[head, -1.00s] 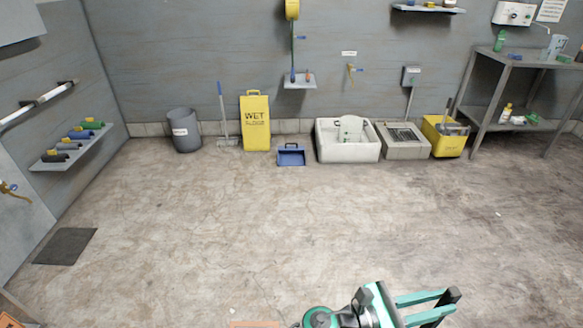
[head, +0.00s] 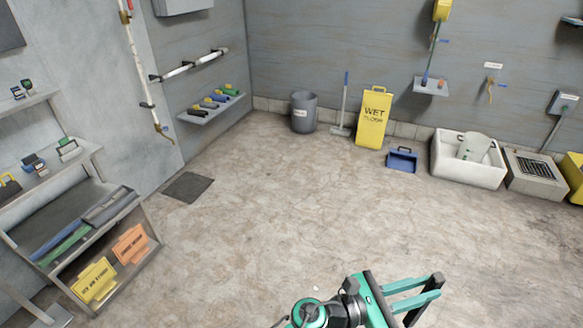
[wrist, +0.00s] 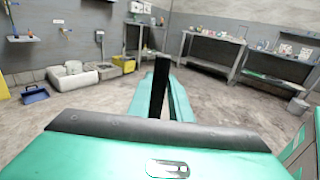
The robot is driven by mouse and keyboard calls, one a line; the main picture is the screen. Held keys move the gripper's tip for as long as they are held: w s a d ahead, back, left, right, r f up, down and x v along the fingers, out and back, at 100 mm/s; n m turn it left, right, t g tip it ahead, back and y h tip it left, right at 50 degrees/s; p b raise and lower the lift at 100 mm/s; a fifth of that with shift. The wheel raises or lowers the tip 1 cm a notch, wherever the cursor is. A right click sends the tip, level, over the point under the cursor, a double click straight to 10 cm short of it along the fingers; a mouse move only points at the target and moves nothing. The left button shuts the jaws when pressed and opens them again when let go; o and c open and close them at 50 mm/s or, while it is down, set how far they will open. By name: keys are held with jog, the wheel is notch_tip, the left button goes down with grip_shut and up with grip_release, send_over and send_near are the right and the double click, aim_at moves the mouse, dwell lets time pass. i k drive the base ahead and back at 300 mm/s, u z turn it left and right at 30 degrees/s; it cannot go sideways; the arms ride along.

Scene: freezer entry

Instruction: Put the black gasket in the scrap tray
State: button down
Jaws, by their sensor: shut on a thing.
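My gripper (head: 425,293) is low at the bottom right of the head view, its two teal fingers apart and shut on a dark strip across their tips. In the wrist view the black gasket (wrist: 159,86) seems to be this dark upright strip between the fingers; its full shape is hidden. I cannot identify the scrap tray for sure. A blue open tray-like pan (head: 402,160) lies on the floor by the back wall, and shows at the left of the wrist view (wrist: 35,95). A grey tray (head: 110,205) lies on the left rack.
The left rack (head: 150,245) holds signs and small items. A grey bin (head: 304,112), a yellow wet-floor sign (head: 373,118) and a white sink (head: 466,160) stand along the back wall. A dark mat (head: 188,187) lies on the floor. The middle floor is clear.

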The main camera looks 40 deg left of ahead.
aim_at(120, 199)
jog(key=u, duration=1.6)
jog(key=i, duration=3.85)
jog(key=u, duration=1.45)
